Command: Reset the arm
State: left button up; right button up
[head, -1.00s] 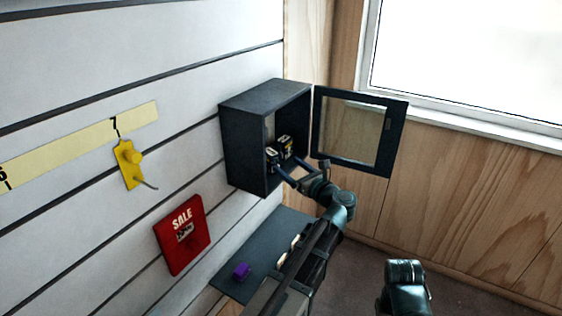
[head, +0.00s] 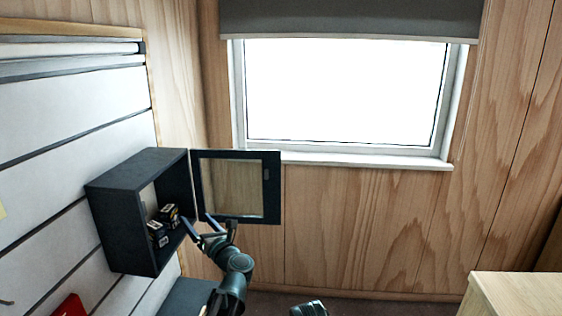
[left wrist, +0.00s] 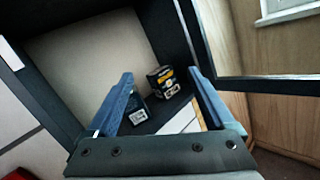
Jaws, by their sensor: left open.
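My left gripper (head: 201,223) is open and empty, at the open front of a dark wall cabinet (head: 122,188). In the left wrist view, its two blue fingers (left wrist: 161,76) stand wide apart. The other box (head: 156,233) is partly behind the left finger in the wrist view (left wrist: 138,115).
The cabinet's glazed door (head: 237,217) hangs open on the right, close to my left arm. A window (head: 345,92) is in the wood wall behind. A red sign (head: 70,306) is low on the slatted wall. A wooden top (head: 520,292) stands at lower right.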

pick_arm(q)
jog(key=w+d+f+m+t+h, duration=0.1)
jog(key=w+d+m+t+h, duration=0.1)
jog(key=d+m+h, duration=0.65)
jog(key=w+d+f+m+t+h, duration=0.15)
jog(key=d+m+h, duration=0.35)
jog(key=m, duration=0.7)
jog(key=s+d+f+m+g+h, duration=0.5)
jog(key=f+m, duration=0.4)
jog(key=m, duration=0.1)
jog(key=s+a+f+m+g+y, duration=0.2)
jog(key=s+a+f+m+g, duration=0.35)
jog(key=s, duration=0.45)
jog(key=s+a+f+m+g+y, duration=0.2)
jog(key=s+f+m+g, duration=0.35)
jog(key=s+f, duration=0.35)
jog(key=s+d+r+m+g+y+p, duration=0.2)
jog(key=s+d+r+p, duration=0.3)
jog(key=s+d, duration=0.3)
jog(key=d+r+m, duration=0.1)
jog(key=d, duration=0.1)
jog(key=shift+s+d, duration=0.3)
jog(key=shift+d, duration=0.05)
